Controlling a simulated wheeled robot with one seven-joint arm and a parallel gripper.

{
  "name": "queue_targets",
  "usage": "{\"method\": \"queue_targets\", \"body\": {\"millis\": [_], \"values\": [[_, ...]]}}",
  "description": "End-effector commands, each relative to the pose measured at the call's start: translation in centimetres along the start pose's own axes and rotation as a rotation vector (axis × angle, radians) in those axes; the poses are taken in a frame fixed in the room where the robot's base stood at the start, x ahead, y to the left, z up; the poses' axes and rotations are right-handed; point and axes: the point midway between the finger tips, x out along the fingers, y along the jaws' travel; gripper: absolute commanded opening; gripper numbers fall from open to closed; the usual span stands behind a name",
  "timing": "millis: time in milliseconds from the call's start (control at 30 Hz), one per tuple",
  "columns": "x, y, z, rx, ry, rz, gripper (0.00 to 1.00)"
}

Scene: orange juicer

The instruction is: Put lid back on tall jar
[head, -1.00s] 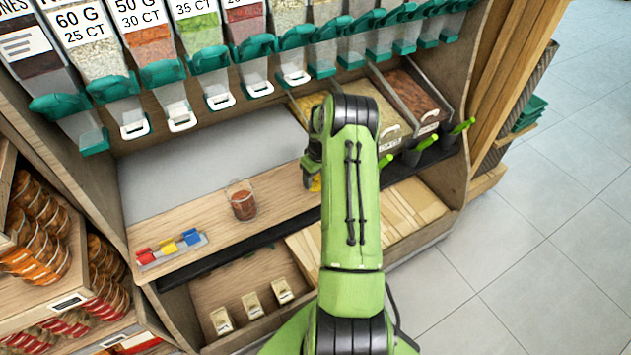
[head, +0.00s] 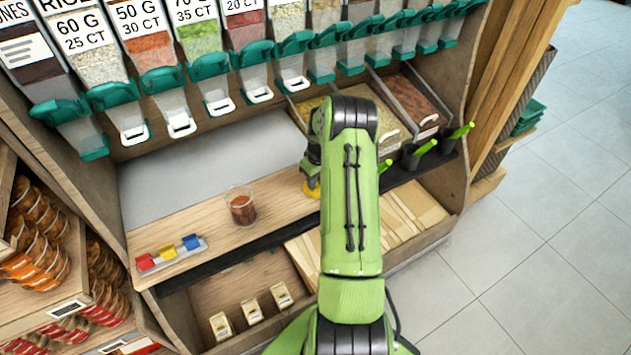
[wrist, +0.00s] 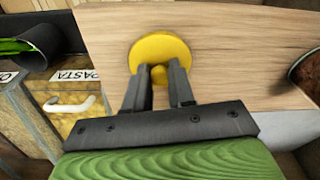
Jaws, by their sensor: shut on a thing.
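The tall jar (head: 241,206) is clear and holds a reddish-brown filling. It stands upright and without a lid on the wooden counter, left of my arm. Its rim and contents show partly at the right edge of the wrist view (wrist: 309,72). The yellow round lid (wrist: 160,52) with a small knob is at my gripper's fingertips, over the wooden surface. My gripper (wrist: 159,80) is shut on the lid's knob. In the head view a sliver of the lid (head: 311,190) shows beside my arm. I cannot tell whether the lid touches the counter.
Colored clips (head: 169,251) sit on a holder at the counter's left. Bulk dispensers (head: 196,80) hang above the back. Open bins (head: 413,100) and green-handled scoops (head: 424,147) are at the right. The counter between jar and lid is clear.

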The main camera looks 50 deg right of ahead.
Motion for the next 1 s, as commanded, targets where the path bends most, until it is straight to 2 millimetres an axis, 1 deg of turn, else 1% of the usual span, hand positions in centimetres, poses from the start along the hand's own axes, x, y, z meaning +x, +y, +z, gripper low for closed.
{"method": "queue_targets", "body": {"millis": [33,100,200,333,367,433,467,567,600,667,700,767,800,900,1000], "values": [[-1.9,0.1,-0.4,-0.001,0.008,0.007,0.0],[-3.9,0.2,-0.7,0.0,0.01,0.01,0.0],[-6.3,0.2,-1.0,-0.002,0.011,0.009,0.0],[-8.3,-0.1,-1.3,-0.001,0.011,0.009,0.0],[-8.7,-0.4,-1.5,-0.003,0.011,0.008,0.0],[-9.7,-1.7,-2.2,-0.005,0.01,0.007,0.0],[-10.1,-2.6,-2.7,-0.007,0.009,0.007,0.0],[-11.8,-6.4,-4.3,-0.009,0.008,0.007,0.0],[-12.5,-8.1,-4.9,-0.009,0.009,0.007,0.0],[-13.5,-10.7,-5.6,-0.008,0.009,0.008,0.0],[-14.1,-12.4,-6.0,-0.007,0.009,0.009,0.0],[-15.1,-15.0,-6.4,-0.007,0.01,0.01,0.0],[-15.6,-16.6,-6.5,-0.005,0.01,0.01,0.0],[-16.7,-19.7,-6.7,-0.002,0.013,0.012,0.0],[-17.2,-21.6,-6.7,0.001,0.016,0.014,0.0]]}}
